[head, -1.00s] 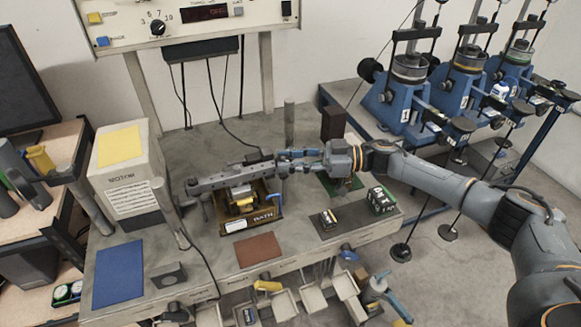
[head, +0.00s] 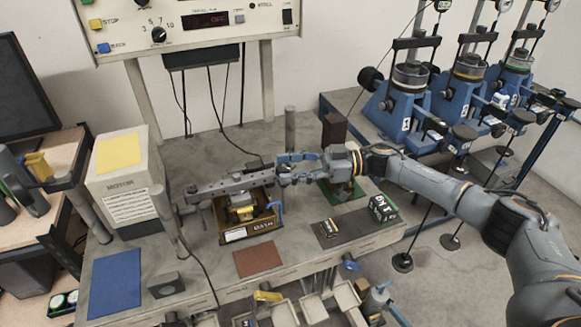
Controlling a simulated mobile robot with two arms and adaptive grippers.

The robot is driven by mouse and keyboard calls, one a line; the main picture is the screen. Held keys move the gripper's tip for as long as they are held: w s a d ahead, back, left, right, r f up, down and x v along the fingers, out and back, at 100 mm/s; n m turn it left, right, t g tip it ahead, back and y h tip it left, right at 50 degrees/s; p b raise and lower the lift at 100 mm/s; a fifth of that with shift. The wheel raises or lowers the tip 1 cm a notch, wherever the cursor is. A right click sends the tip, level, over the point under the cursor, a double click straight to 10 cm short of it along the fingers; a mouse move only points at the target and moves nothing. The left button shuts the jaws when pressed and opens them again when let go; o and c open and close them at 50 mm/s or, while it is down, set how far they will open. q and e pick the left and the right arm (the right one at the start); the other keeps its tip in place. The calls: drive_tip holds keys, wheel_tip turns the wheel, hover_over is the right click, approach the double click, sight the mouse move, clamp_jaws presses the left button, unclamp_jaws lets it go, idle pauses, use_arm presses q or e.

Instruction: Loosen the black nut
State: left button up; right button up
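The lever frame carries a long grey bar (head: 232,183) over a brown tray-like base (head: 250,228) with a yellow block (head: 240,208). My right gripper (head: 281,168) is at the bar's right end. Its two fingers are apart, one above and one below the bar's end in the picture. I cannot tell whether they touch anything. A small dark part (head: 254,163) shows just behind the bar near the fingers. I cannot make out for certain which part is the black nut; it is too small or hidden by the fingers. My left gripper is not in view.
A grey post (head: 290,128) and a dark brown block (head: 334,129) stand behind my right gripper. A green-and-black box (head: 382,208) lies to the right. A motor box (head: 122,180) stands left. Blue test stands (head: 405,105) line the right side. Cables hang behind.

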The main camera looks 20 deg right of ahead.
drive_tip(key=shift+d, duration=0.1)
drive_tip(key=v, duration=1.2)
